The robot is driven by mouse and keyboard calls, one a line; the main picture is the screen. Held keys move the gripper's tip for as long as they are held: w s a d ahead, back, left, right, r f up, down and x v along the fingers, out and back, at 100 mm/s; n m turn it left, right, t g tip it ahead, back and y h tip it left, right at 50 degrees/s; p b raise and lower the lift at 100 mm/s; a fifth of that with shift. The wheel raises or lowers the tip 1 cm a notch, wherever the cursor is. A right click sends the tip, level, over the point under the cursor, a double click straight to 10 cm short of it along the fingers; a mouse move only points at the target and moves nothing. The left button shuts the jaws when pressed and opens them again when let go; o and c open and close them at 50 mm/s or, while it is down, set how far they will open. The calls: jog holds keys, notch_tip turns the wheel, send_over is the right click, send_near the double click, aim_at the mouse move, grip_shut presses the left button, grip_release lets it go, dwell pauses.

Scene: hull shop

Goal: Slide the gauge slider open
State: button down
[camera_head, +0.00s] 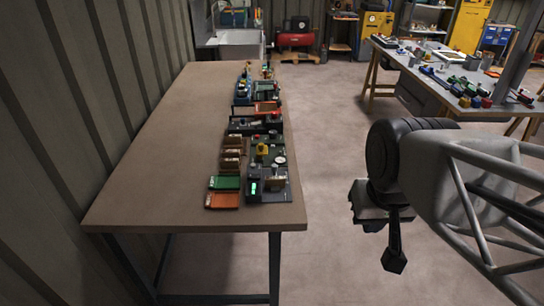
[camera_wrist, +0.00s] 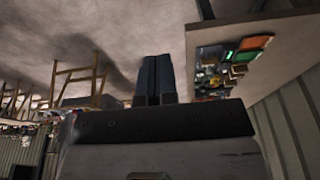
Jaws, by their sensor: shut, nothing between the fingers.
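A dark grey panel (camera_head: 283,193) sits near the front end of the long table, with a green lit strip, a tan block and a small round white dial behind it. I cannot tell for sure which part is the gauge slider, or whether it is open. The cluster of devices shows small, at the right of the wrist view (camera_wrist: 212,75). My gripper (camera_head: 394,263) hangs over the floor, well right of the table and apart from everything. Its two fingers (camera_wrist: 157,60) are together and empty.
The brown table (camera_head: 150,150) runs along the ribbed wall. Its left half is bare. Orange and green trays (camera_head: 223,201) lie left of the panel, and several devices stand behind it. Open floor (camera_head: 330,200) lies between table and gripper. A second cluttered table (camera_head: 430,62) stands back right.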

jog(key=c, duration=1.8)
grip_release()
jog(key=shift+o, duration=1.2)
jog(key=o, duration=0.5)
jog(key=shift+w+r, duration=0.15)
jog(key=shift+w, duration=0.25)
jog(key=shift+o, duration=0.6)
jog(key=w+a+n, duration=0.2)
jog(key=w, duration=0.8)
jog(key=shift+w+r+g, duration=0.3)
jog(key=shift+w+r, duration=0.05)
jog(key=w+a+f+n, duration=0.2)
jog(key=w+a+f, duration=0.2)
jog(key=w, duration=0.7)
jog(key=w+a+f+n+g, duration=0.1)
jog(key=w+a+f+n, duration=0.1)
jog(key=w+a+f, duration=0.2)
jog(key=w+a+f+n+g, duration=0.1)
jog(key=w+a+f+n, duration=0.2)
jog(key=w+f, duration=0.5)
jog(key=shift+w+a+f, duration=0.1)
jog(key=shift+w+a, duration=0.15)
jog(key=shift+w, duration=1.4)
jog(key=shift+w+a, duration=0.3)
jog(key=shift+w, duration=1.3)
jog(key=shift+w+a+f, duration=0.1)
jog(key=shift+w+a, duration=0.15)
jog(key=shift+w, duration=1.4)
jog(key=shift+w+a+f, duration=0.2)
jog(key=shift+w, duration=0.05)
